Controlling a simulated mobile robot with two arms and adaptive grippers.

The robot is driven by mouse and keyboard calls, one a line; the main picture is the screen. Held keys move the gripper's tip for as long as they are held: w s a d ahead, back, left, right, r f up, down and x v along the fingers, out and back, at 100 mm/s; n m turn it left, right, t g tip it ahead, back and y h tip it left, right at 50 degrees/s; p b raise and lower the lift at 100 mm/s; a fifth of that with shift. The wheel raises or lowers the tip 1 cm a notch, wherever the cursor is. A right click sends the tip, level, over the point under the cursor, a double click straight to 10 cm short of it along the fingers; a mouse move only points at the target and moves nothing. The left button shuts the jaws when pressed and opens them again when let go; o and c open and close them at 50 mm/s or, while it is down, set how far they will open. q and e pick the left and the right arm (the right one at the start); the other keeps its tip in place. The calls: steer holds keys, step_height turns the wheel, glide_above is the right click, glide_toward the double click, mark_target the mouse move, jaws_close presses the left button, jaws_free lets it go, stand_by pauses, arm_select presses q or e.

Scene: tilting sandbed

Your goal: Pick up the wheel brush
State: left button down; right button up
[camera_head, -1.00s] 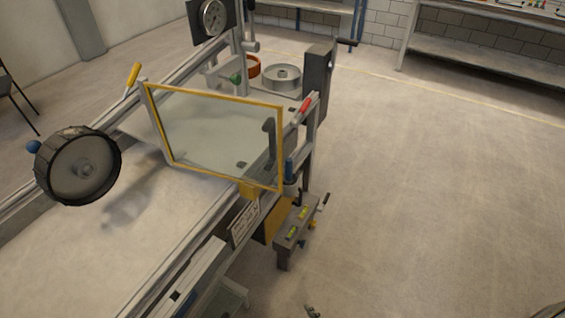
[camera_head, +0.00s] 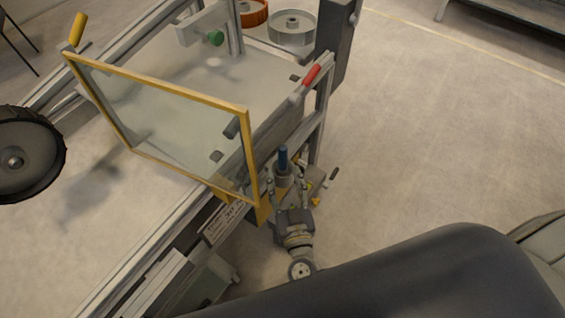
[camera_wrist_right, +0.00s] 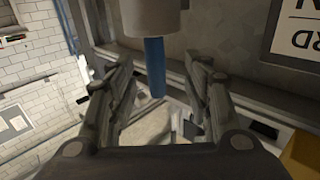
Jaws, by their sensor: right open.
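The wheel brush shows as a blue handle (camera_head: 283,158) standing upright in a grey holder (camera_head: 284,178) on the near side of the sandbed. Its lower part is hidden in the holder. My right gripper (camera_head: 286,187) is open just in front of the holder, below the blue handle's tip in the head view. In the right wrist view the blue handle (camera_wrist_right: 154,68) hangs from the pale holder (camera_wrist_right: 150,17), between the two spread fingers of my right gripper (camera_wrist_right: 160,85) and clear of both. My left gripper is not in view.
A yellow-framed clear panel (camera_head: 249,150) stands beside the brush. A red lever (camera_head: 312,74) lies above right of it. Open floor (camera_head: 430,130) lies to the right.

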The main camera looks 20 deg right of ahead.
mark_target(283, 165)
steer(key=w, duration=0.2)
steer(key=w+d, duration=0.1)
steer(key=w, duration=0.3)
steer(key=shift+w+d+f, duration=0.2)
steer(key=shift+w+d, duration=0.05)
steer(key=shift+w, duration=0.1)
jaws_close()
